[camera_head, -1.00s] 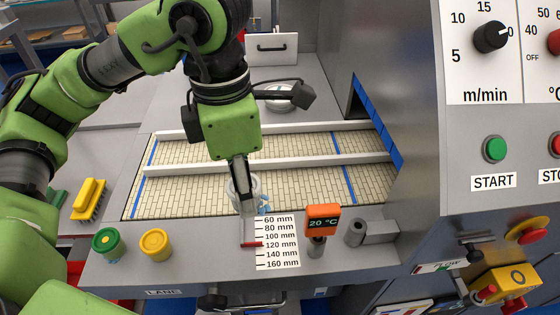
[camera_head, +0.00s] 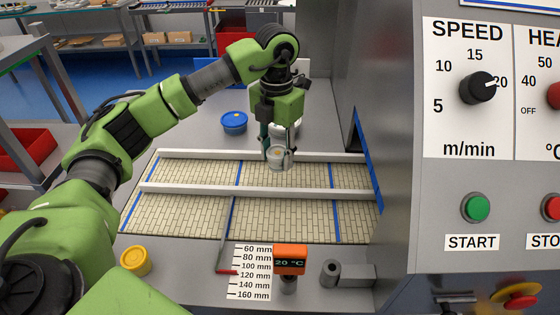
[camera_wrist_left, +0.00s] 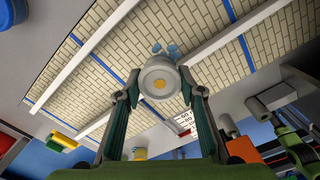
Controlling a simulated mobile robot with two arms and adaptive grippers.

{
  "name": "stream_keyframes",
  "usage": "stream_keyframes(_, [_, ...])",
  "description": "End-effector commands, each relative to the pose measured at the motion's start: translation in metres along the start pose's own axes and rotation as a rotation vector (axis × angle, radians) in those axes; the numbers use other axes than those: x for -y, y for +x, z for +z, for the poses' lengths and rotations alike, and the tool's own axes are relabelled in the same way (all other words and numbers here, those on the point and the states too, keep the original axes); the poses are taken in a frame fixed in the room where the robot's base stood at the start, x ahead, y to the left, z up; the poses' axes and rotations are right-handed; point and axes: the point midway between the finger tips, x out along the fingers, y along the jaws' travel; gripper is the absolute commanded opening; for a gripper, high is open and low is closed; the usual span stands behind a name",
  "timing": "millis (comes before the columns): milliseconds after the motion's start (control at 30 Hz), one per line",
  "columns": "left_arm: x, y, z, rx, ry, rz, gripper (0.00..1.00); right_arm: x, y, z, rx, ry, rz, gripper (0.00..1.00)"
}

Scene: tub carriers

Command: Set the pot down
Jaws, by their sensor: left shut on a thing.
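The pot (camera_head: 279,163) is small, round and pale grey-white. My left gripper (camera_head: 278,154) is shut on it, one finger on each side. In the head view they are at the belt's far lane (camera_head: 200,171), by the far white rail (camera_head: 180,154). In the left wrist view the pot (camera_wrist_left: 160,68) shows a yellow-orange centre spot between the fingertips, with the tiled belt (camera_wrist_left: 120,60) behind it. I cannot tell whether its base touches the belt.
In front are a yellow tub (camera_head: 135,260), a millimetre scale (camera_head: 249,280) and an orange 20 °C display (camera_head: 290,260). The control panel (camera_head: 480,180) rises at right.

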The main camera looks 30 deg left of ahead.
Motion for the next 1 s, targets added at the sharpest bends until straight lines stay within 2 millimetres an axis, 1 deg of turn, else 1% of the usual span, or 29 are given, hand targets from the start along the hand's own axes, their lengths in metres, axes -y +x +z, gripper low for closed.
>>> stream_keyframes(33, [-0.002,0.006,0.007,-0.004,-0.003,-0.002,0.14,-0.003,-0.007,-0.001,-0.001,0.000,0.003,0.40])
stream_keyframes(100, [-0.004,0.016,0.014,-0.002,-0.001,-0.001,0.14,-0.006,-0.009,-0.002,-0.001,0.000,0.007,0.40])
stream_keyframes(367, [-0.009,0.037,0.030,-0.001,0.001,-0.001,0.14,-0.013,-0.016,-0.003,-0.002,0.003,0.015,0.40])
stream_keyframes(400, [-0.009,0.042,0.029,-0.004,0.001,-0.001,0.14,-0.013,-0.022,-0.004,-0.002,0.003,0.015,0.40])
stream_keyframes(500, [-0.009,0.055,0.028,-0.003,0.001,-0.001,0.14,-0.013,-0.030,-0.005,-0.003,0.003,0.015,0.40])
stream_keyframes(600, [-0.009,0.065,0.029,0.000,0.001,0.000,0.14,-0.013,-0.032,-0.005,-0.003,0.003,0.015,0.40])
stream_keyframes(967, [-0.009,0.071,0.029,0.002,0.001,-0.001,0.14,-0.012,-0.027,-0.005,-0.004,0.002,0.014,0.40])
stream_keyframes(1000, [-0.009,0.070,0.029,0.002,0.001,-0.001,0.41,-0.011,-0.027,-0.006,-0.004,0.001,0.013,0.40])
